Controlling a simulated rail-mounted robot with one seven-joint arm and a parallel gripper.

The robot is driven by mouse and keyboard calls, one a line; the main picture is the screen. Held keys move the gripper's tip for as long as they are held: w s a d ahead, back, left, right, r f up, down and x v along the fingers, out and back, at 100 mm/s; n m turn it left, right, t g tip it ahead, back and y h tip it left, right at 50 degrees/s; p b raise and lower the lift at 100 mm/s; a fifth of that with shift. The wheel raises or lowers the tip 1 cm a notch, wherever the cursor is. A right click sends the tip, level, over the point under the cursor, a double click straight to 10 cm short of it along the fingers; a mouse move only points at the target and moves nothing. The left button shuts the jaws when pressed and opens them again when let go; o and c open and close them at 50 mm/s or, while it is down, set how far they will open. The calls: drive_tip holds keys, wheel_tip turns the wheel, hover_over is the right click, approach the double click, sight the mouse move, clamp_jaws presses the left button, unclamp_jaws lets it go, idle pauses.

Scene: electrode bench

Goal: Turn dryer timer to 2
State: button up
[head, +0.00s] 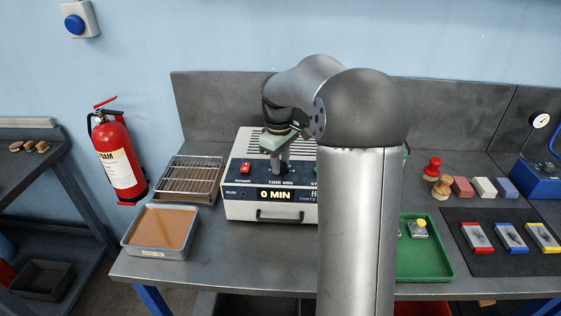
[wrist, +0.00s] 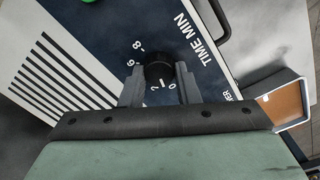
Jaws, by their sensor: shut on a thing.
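The dryer (head: 237,205) is a white box with a dark control panel and vent slots on top. Its display (head: 275,195) reads 0 MIN. In the wrist view, the black timer knob (wrist: 157,68) sits on the panel beside the words TIME MIN. The printed 8, 6, 2 and 0 show around it; a finger likely covers the 4. A white tick shows between the 2 and the 0. My gripper (wrist: 159,78) is shut on the knob, one finger on each side. In the head view my gripper (head: 279,163) reaches down to the panel and hides the knob.
A red power switch (head: 245,168) is left of my gripper. A wire rack (head: 190,178) and a brown-filled tray (head: 160,232) stand left of the dryer. A green tray (head: 425,262) lies to the right, partly behind my arm. Bare bench lies before the dryer.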

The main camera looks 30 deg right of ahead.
drive_tip(key=m, duration=0.6)
drive_tip(key=shift+d+m, duration=0.1)
drive_tip(key=shift+m, duration=0.3)
drive_tip(key=shift+r, duration=0.1)
idle(0.3)
drive_tip(key=o, duration=1)
drive_tip(key=r, duration=1.7)
drive_tip(key=shift+w+a+r+b, duration=0.1)
drive_tip(key=shift+a+r+b, duration=0.05)
drive_tip(key=shift+a+b, duration=0.2)
drive_tip(key=shift+n+t, duration=0.3)
drive_tip(key=shift+n, duration=0.3)
drive_tip(key=s+a+f, duration=0.5)
drive_tip(key=s+f, duration=0.2)
drive_tip(key=s, duration=0.2)
drive_tip(key=s+a+f, duration=0.4)
drive_tip(key=s+f, duration=0.3)
drive_tip(key=s, duration=0.2)
drive_tip(key=s+a+f, duration=0.5)
drive_tip(key=s+f, duration=0.2)
drive_tip(key=s, duration=0.3)
drive_tip(key=shift+s+a, duration=0.1)
drive_tip(key=shift+a, duration=0.25)
